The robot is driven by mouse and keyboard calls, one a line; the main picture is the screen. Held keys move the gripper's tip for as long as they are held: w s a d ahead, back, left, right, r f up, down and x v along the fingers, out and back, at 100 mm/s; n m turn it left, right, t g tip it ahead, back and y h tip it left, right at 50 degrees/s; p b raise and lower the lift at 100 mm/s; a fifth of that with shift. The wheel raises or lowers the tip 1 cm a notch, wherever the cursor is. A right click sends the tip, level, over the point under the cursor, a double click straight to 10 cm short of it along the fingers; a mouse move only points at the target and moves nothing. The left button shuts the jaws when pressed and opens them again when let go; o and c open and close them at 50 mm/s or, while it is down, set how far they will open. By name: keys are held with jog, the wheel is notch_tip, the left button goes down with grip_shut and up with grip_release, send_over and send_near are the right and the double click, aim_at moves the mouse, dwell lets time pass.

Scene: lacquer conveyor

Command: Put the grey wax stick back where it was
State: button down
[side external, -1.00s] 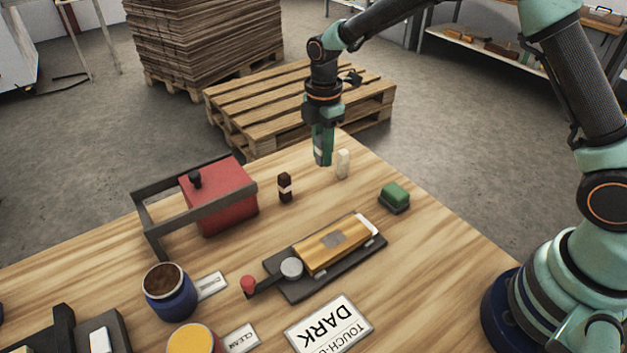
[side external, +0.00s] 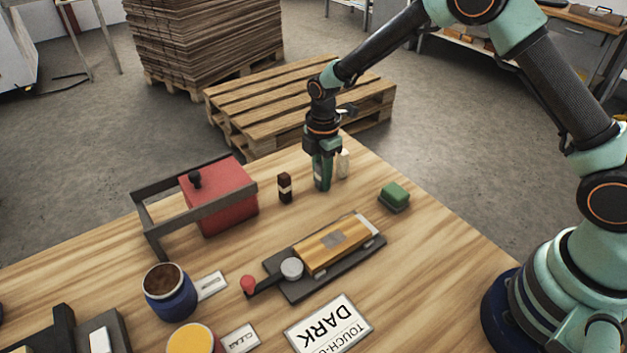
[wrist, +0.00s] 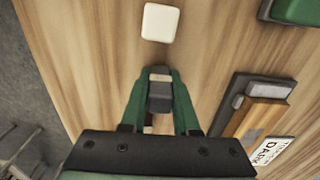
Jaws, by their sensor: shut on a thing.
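My gripper (side external: 322,187) is shut on the grey wax stick (wrist: 160,95), which shows between the green fingers in the wrist view. The fingers point down, with their tips low at the tabletop. I cannot tell whether the stick touches the wood. In the side view the fingers hide most of the stick. A white wax stick (side external: 344,162) stands upright just right of and behind the fingers; it also shows ahead of them in the wrist view (wrist: 160,22). A dark brown stick with a pale band (side external: 285,188) stands upright to the left, apart from my gripper.
A green block (side external: 394,194) lies to the right. A wooden piece on a dark plate (side external: 318,254) lies in front, with a "DARK" card (side external: 328,327) nearer. A red box (side external: 222,190) with a grey frame stands left. The table's back edge is close behind the sticks.

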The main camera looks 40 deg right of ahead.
jog(key=c, duration=0.7)
grip_release()
jog(key=shift+o, duration=0.2)
notch_tip(320, 180, up, 12)
jog(key=shift+r, duration=0.1)
jog(key=s+d+r+m+t, duration=0.3)
jog(key=s+d+r+m, duration=0.3)
jog(key=s+r+m, duration=0.4)
jog(key=s+d+r+m+t, duration=0.2)
jog(key=s+d+m, duration=0.1)
jog(key=s+m, duration=0.5)
jog(key=shift+s+t, duration=0.3)
jog(key=shift+s, duration=0.1)
jog(key=shift+r, duration=0.1)
